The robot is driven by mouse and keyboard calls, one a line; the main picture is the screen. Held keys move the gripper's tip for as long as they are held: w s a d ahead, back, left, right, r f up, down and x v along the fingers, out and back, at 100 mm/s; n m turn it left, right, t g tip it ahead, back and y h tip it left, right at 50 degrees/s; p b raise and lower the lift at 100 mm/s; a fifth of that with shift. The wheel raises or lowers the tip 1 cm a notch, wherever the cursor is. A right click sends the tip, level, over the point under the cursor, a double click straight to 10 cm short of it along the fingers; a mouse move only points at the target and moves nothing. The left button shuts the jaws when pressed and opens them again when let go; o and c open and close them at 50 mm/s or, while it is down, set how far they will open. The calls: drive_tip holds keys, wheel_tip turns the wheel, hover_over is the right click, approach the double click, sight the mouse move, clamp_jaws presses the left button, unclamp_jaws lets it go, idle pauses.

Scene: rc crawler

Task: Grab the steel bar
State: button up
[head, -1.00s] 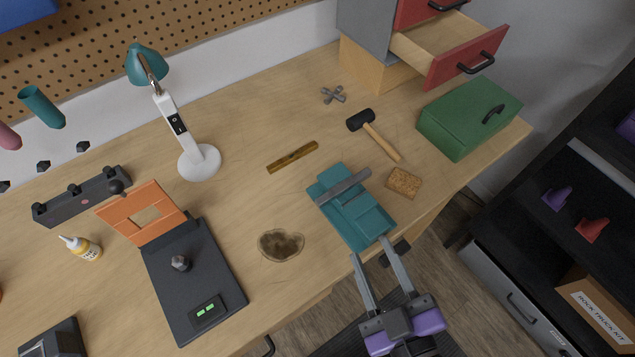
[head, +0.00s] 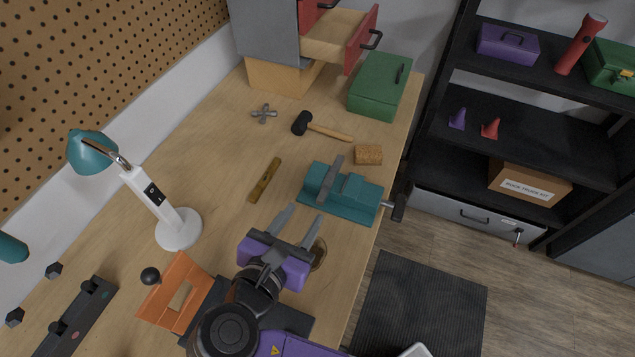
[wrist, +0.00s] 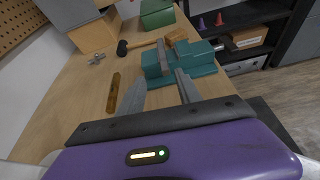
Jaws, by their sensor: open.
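A grey steel bar (head: 333,176) lies across the teal vise (head: 357,203) on the workbench, set in the slot between its jaws. In the wrist view the bar (wrist: 162,56) stands beyond my fingers, on the vise (wrist: 200,58). My gripper (head: 304,214) is open and empty, on the near side of the vise and apart from the bar. Its two long grey fingers (wrist: 161,82) point toward the vise in the wrist view. The end of the bar nearest my fingers is in plain sight.
A brass-coloured strip (head: 265,180) lies left of the vise. A mallet (head: 320,128), a cork block (head: 368,154) and a green box (head: 380,86) stand beyond it. A desk lamp (head: 177,228) is at left. The vise handle (head: 397,207) overhangs the bench edge.

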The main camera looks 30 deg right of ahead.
sight(322, 196)
drive_tip(key=shift+s+d+f, duration=0.1)
drive_tip(key=shift+s+d, duration=0.05)
drive_tip(key=shift+d, duration=0.05)
drive_tip(key=shift+d+f+n, duration=0.15)
drive_tip(key=shift+n, duration=0.15)
drive_tip(key=p+x, duration=0.1)
drive_tip(key=x, duration=0.6)
drive_tip(key=shift+d+f, duration=0.15)
drive_tip(key=shift+d, duration=0.05)
clamp_jaws()
